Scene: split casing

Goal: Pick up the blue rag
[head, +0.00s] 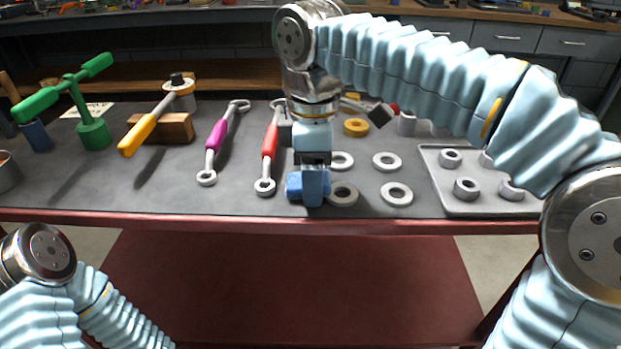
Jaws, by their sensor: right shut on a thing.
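The blue rag (314,188) is a small folded-looking blue piece near the front edge of the grey bench top. My right gripper (312,172) points down from above and is shut on the rag. The fingertips are largely hidden against it. I cannot tell whether the rag touches the bench or is just above it. My left arm shows only in part at the lower left, and its gripper is out of view.
A red-handled wrench (270,145) lies just left of the rag, with a magenta-handled wrench (216,138) beyond. Grey rings (397,194) lie to the right, near a tray (465,208) of nuts. A green tool (92,132) stands far left.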

